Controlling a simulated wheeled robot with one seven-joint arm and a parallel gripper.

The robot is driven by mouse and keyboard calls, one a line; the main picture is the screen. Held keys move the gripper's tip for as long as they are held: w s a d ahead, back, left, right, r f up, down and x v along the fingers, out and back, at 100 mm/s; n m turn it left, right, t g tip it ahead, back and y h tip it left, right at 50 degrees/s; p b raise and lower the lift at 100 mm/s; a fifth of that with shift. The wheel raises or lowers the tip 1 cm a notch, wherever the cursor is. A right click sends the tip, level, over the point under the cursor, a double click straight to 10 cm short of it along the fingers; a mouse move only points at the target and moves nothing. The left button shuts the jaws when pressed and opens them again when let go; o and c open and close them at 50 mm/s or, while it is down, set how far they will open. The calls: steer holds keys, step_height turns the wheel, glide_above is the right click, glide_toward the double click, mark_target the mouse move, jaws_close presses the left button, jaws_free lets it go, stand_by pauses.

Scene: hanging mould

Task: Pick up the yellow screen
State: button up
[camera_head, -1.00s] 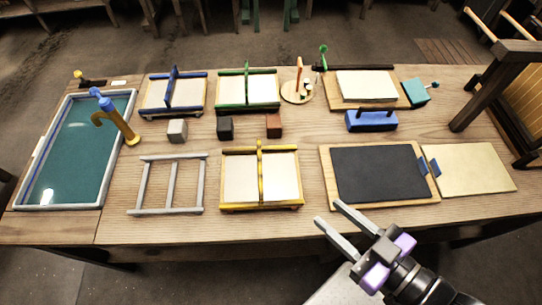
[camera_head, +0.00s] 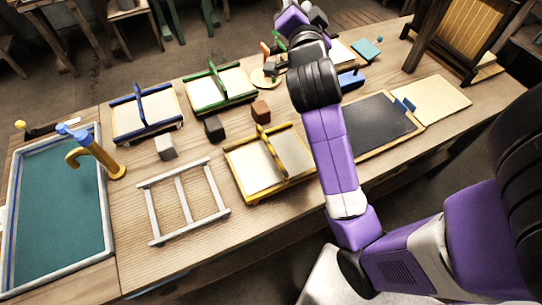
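The yellow screen (camera_head: 237,173) lies flat on the wooden table, left of my arm. It has yellow rails along its edges, pale panels and a raised yellow bar across its middle. My arm stretches up the picture past its right side, and its right end is close to or partly behind the arm.
Blue (camera_head: 148,120) and green (camera_head: 218,90) framed screens lie behind. A grey ladder-like frame (camera_head: 185,203) lies to the left. Small blocks (camera_head: 214,128) stand between them. A teal-bottomed tray (camera_head: 105,225) is at far left; a black board (camera_head: 375,125) lies right of my arm.

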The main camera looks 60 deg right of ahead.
steer(key=s+d+f+m+g, duration=0.35)
steer(key=m+g, duration=0.25)
steer(key=m, duration=0.3)
steer(key=m+g+y+b, duration=0.3)
steer(key=m+y, duration=1.1)
steer(key=y, duration=0.1)
glide_above(272, 148)
steer(key=f, duration=1.9)
steer(key=shift+s+a+f, duration=0.1)
steer(key=shift+s+f, duration=0.1)
steer(key=shift+s, duration=0.15)
steer(key=shift+a+f, duration=0.2)
steer(key=shift+a, duration=0.1)
steer(key=f, duration=0.5)
steer(key=w+f, duration=0.1)
steer(key=f, duration=0.1)
steer(key=shift+d+f, duration=0.15)
steer(key=shift+d, duration=0.2)
steer(key=shift+c, duration=0.3)
jaws_close()
